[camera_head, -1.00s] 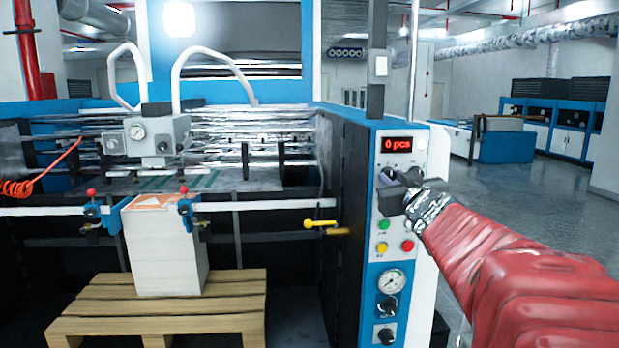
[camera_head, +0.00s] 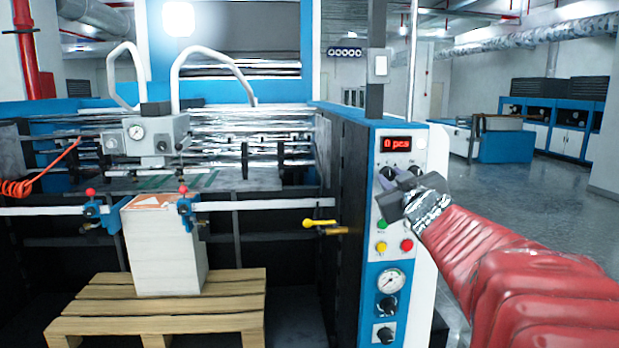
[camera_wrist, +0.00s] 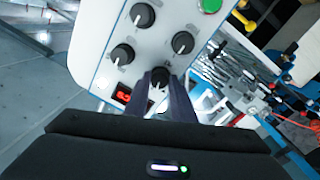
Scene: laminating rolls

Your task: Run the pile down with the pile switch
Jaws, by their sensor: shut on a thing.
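The pile is a tall white stack of sheets (camera_head: 165,250) with an orange-marked top, standing upright on a wooden pallet (camera_head: 155,318). The control panel (camera_head: 384,255) at right carries several black knobs. My gripper (camera_head: 394,186) is at the upper part of this panel, below the red display. In the wrist view, my gripper's fingers (camera_wrist: 160,88) are shut on a black knob (camera_wrist: 158,76), the one nearest the display. The fingers cover its sides. Its label is too small to read, so I cannot tell from lettering that it is the pile switch.
The display (camera_head: 396,144) seems to read 0 pcs. Green (camera_head: 383,224), yellow (camera_head: 382,247) and red (camera_head: 407,245) buttons sit just below my gripper. Another knob (camera_wrist: 122,53) is close beside the held one. A yellow-handled lever (camera_head: 320,223) sticks out left of the panel.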

